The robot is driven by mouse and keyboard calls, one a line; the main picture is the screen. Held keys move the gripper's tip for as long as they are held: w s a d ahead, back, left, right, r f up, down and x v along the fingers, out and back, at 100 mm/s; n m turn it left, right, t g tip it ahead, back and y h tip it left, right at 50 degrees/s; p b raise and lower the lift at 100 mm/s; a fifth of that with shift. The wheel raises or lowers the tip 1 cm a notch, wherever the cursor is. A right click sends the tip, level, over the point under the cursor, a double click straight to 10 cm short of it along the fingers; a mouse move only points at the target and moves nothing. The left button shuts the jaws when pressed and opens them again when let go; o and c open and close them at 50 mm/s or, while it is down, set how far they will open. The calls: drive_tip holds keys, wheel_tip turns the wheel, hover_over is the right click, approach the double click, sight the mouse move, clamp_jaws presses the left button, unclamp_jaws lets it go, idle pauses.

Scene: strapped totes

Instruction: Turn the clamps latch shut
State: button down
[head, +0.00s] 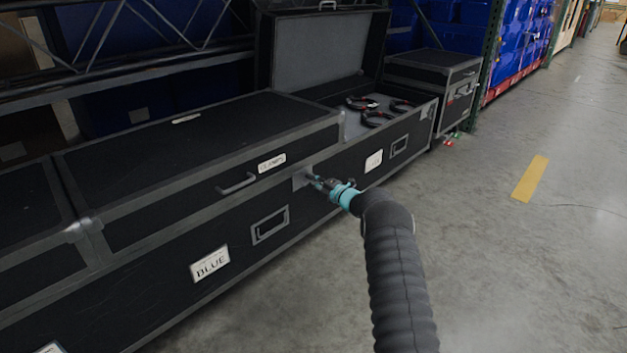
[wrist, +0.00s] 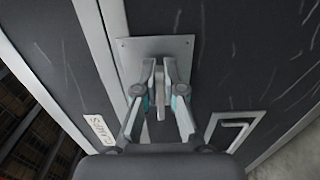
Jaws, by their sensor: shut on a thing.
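The clamps case is a long black case with grey edging. Its flat lid (head: 200,140) is down, and a white label (head: 271,162), hard to read but seemingly CLAMPS, is on the lid's front. The latch (head: 301,181) is a grey metal plate near the lid seam, right of the label; the plate also shows in the wrist view (wrist: 180,46). My gripper (head: 315,182) is at the latch, with its fingers (wrist: 160,78) either side of the narrow grey latch handle (wrist: 160,107), shut on it. The fingers partly hide the latch, so its exact turn is unclear.
A lid handle (head: 237,184) and a recessed handle (head: 270,225) are left of the latch. A BLUE label (head: 210,264) is lower left. On the right, an open case lid (head: 322,52) stands up behind coiled cables (head: 375,118). The floor (head: 490,260) in front is clear.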

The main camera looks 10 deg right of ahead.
drive_tip(key=shift+s+a+f, duration=0.15)
drive_tip(key=shift+a+f, duration=0.1)
drive_tip(key=shift+a, duration=0.1)
drive_tip(key=c, duration=1.3)
unclamp_jaws()
drive_tip(key=shift+a, duration=0.1)
drive_tip(key=shift+c, duration=0.2)
drive_tip(key=shift+o, duration=0.3)
drive_tip(key=shift+a, duration=0.2)
drive_tip(key=shift+d+r, duration=0.15)
drive_tip(key=shift+d, duration=0.35)
drive_tip(key=shift+s+d, duration=0.1)
drive_tip(key=shift+d, duration=0.05)
drive_tip(key=v, duration=1.1)
drive_tip(key=shift+s, duration=0.2)
